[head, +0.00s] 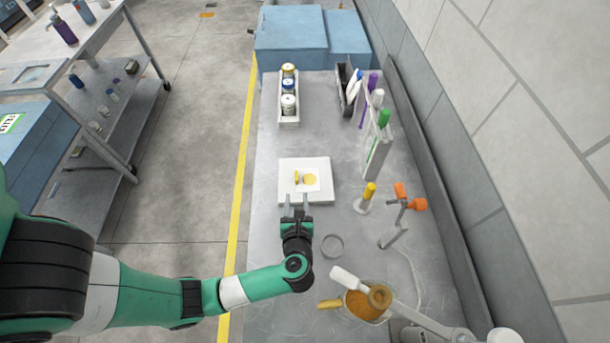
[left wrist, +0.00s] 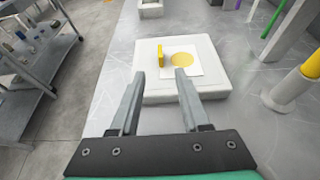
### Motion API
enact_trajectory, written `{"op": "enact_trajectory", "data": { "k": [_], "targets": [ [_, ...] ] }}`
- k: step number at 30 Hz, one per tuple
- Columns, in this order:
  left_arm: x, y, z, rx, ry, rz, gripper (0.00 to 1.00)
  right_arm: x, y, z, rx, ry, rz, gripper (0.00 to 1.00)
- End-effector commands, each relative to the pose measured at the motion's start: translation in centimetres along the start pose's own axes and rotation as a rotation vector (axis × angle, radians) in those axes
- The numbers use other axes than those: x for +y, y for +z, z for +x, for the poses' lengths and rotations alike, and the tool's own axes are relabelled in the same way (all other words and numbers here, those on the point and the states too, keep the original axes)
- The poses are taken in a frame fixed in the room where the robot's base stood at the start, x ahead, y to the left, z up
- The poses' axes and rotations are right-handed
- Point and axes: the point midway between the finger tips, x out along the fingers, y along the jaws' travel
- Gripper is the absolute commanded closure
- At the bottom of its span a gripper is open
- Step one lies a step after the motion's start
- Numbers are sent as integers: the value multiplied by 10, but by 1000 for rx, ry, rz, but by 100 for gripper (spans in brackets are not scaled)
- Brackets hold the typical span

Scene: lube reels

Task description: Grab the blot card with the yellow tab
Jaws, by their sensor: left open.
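The blot card (head: 306,184) is a small white square with a yellow round spot and an upright yellow tab (head: 297,177) at its left side. It lies on a thick white square block (head: 318,165) on the bench. The left wrist view shows the card (left wrist: 184,70) and its tab (left wrist: 161,55) ahead of my fingers. My left gripper (head: 297,200) is open and empty at the near edge of the block. In the left wrist view its fingertips (left wrist: 160,76) stand apart, with the card beyond them. My right gripper is not clearly in view.
A bottle rack (head: 289,122) stands behind the block. A rack with coloured handles (head: 378,150), a yellow-capped tool (head: 365,198) and an orange-handled stand (head: 398,215) are to the right. A grey ring (head: 332,246) and an amber dish (head: 365,305) lie nearer.

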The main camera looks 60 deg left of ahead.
Motion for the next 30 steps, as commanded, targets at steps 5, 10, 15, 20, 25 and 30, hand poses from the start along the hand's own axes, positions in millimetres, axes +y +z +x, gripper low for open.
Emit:
{"op": "enact_trajectory", "data": {
  "k": [5, 10, 15, 20, 25, 30],
  "targets": [
    [1, -1, 36, -1, 6, -2, 54, 0, 4, -4, 0, 0, 0, 63],
    [0, 0, 51, -1, 1, -1, 54, 0, 4, -5, 0, 0, 0, 63],
    [1, 0, 59, -1, 2, -2, 54, 0, 6, -6, 0, 0, 0, 63],
    [2, -2, 88, 0, 5, -3, 54, 0, 10, -11, 0, 0, 0, 63],
    [1, -1, 103, 0, 1, -2, 54, 0, 11, -12, 0, 0, 0, 63],
    [1, 0, 102, -1, 0, -1, 54, 0, 11, -12, 0, 0, 0, 63]
  ]
}}
